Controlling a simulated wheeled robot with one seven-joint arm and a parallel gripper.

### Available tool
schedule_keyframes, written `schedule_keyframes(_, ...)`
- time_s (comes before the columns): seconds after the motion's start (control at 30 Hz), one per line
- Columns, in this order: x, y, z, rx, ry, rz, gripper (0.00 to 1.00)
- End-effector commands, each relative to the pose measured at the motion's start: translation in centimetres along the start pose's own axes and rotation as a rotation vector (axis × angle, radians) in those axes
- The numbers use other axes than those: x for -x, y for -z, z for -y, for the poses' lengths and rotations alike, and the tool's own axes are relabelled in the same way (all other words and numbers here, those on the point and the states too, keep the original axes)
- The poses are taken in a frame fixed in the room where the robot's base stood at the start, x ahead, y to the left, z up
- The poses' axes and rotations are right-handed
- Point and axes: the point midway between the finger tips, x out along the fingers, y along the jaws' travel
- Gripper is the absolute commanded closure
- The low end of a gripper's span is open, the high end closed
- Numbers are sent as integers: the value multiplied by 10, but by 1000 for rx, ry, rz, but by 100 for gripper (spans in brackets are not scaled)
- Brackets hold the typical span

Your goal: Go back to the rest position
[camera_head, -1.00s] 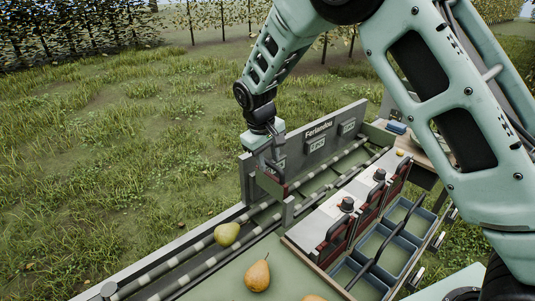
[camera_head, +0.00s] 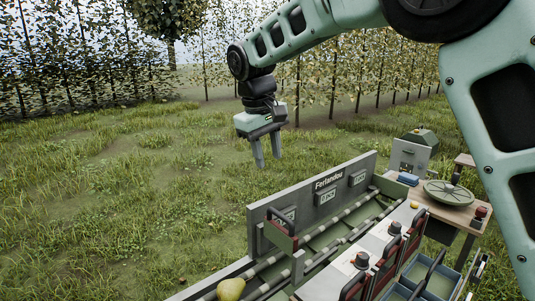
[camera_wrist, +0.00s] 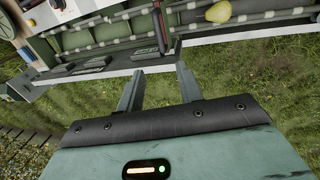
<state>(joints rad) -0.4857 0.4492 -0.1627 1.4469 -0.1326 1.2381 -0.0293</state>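My gripper (camera_head: 266,152) hangs in the air over the grass, behind and above the left part of the sorting machine. Its two fingers point down and are apart, with nothing between them. In the wrist view my gripper (camera_wrist: 160,88) also shows two spread, empty fingers, with the machine's edge beyond the fingertips. My arm reaches in from the upper right of the head view.
The sorting machine (camera_head: 365,160) has a back board, roller rails and blue bins (camera_head: 435,281). A yellow-green pear (camera_head: 231,289) lies on the rails; it also shows in the wrist view (camera_wrist: 217,12). A wooden table (camera_head: 437,211) with a round grey plate stands at right.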

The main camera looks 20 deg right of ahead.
Motion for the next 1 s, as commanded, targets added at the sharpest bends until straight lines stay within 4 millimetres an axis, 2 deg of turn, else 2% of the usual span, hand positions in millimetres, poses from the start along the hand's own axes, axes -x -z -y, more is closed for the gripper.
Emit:
schedule_keyframes(0.43, 4, -2, 2, 3, 4, 0, 64)
schedule_keyframes(0.57, -1, -18, 21, 27, 47, -6, 64)
schedule_keyframes(0.67, -9, -48, 54, 67, 109, -16, 64)
schedule_keyframes(0.77, -20, -91, 93, 116, 174, -28, 64)
schedule_keyframes(0.9, -37, -161, 140, 178, 234, -41, 64)
schedule_keyframes(1.0, -53, -212, 163, 215, 251, -47, 64)
